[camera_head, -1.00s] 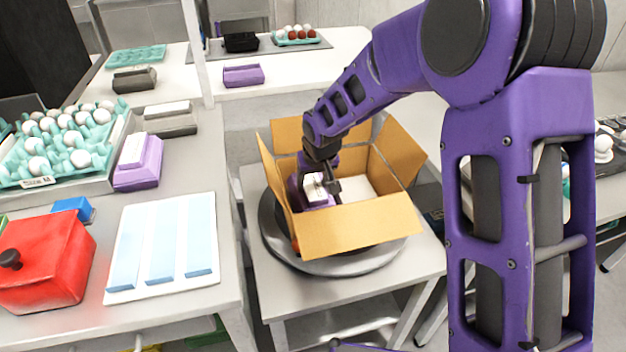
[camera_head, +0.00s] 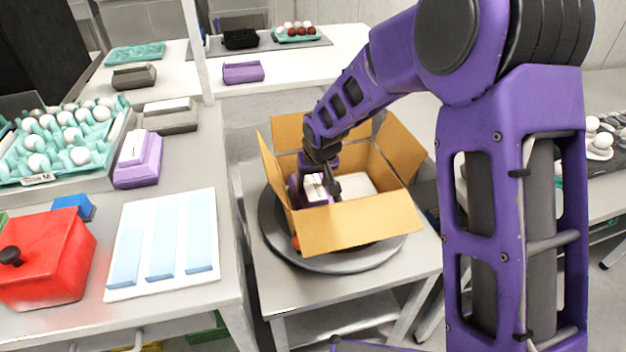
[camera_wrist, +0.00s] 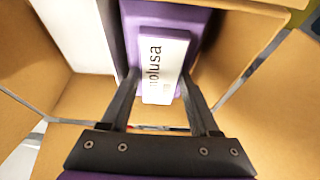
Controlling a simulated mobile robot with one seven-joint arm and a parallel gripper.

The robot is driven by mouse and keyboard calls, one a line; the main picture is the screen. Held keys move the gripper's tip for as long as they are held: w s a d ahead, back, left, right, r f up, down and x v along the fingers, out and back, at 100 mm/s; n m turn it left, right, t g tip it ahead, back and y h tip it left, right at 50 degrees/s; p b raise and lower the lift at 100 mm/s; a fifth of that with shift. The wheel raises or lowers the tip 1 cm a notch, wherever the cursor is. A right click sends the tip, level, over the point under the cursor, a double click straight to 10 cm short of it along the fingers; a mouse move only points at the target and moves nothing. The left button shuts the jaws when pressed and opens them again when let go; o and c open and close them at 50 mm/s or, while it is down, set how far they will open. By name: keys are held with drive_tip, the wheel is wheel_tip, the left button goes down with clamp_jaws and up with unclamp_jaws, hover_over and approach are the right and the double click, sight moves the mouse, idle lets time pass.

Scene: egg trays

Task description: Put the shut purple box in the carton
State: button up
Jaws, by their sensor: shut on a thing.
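The open cardboard carton (camera_head: 360,225) stands on a round grey turntable (camera_head: 335,262), its flaps spread outward. My gripper (camera_head: 322,188) reaches down into the carton. It is shut on the purple box (camera_wrist: 206,42), which has a white label and looks closed. In the wrist view the fingers (camera_wrist: 158,95) lie along both sides of the box. The box is inside the carton's walls, toward the left; whether it touches the carton's floor cannot be told. A white item (camera_wrist: 82,30) lies beside it in the carton.
Another purple box (camera_head: 138,165) sits on the left table, near a grey box (camera_head: 170,118), an egg tray (camera_head: 55,140), a red pot (camera_head: 45,258) and a white board with blue strips (camera_head: 163,245). A purple carton (camera_head: 243,73) lies on the back table.

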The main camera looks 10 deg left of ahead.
drive_tip(key=o, duration=1.4)
drive_tip(key=shift+c, duration=0.2)
drive_tip(key=shift+f, duration=0.1)
